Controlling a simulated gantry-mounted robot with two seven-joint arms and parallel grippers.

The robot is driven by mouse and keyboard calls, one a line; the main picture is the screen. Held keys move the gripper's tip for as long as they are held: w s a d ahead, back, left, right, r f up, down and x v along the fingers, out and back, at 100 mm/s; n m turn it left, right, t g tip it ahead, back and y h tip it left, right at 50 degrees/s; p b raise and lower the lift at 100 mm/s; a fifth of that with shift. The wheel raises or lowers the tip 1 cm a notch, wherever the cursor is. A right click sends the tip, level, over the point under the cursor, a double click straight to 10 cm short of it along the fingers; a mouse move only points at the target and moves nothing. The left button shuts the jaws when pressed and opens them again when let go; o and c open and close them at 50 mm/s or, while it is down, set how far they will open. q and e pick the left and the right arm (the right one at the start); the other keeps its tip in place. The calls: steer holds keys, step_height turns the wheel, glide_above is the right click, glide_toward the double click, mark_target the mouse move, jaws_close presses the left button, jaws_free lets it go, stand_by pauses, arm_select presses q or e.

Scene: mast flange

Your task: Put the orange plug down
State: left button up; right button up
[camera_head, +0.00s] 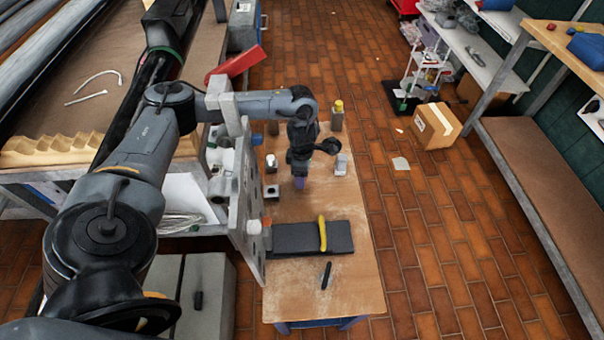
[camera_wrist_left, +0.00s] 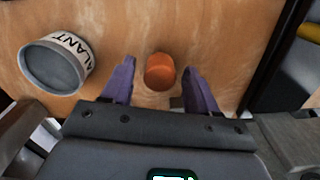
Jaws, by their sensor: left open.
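The orange plug (camera_wrist_left: 159,72) sits on the wooden bench top in the left wrist view, between the two purple fingertips with a gap on each side. My left gripper (camera_wrist_left: 158,82) is open and holds nothing. In the head view my left gripper (camera_head: 299,183) points down over the bench; the plug under it is hidden there. The grey upright flange plate (camera_head: 246,205) stands along the bench's left edge. My right gripper is not in view.
A tin with partly visible lettering (camera_wrist_left: 55,65) is left of the plug. A black mat (camera_head: 290,239) with a yellow-handled tool (camera_head: 322,233) and a black pen-like item (camera_head: 326,275) lie nearer.

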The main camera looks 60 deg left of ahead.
arm_select(q)
steer(key=shift+r+p, duration=0.65)
steer(key=shift+r, duration=1.4)
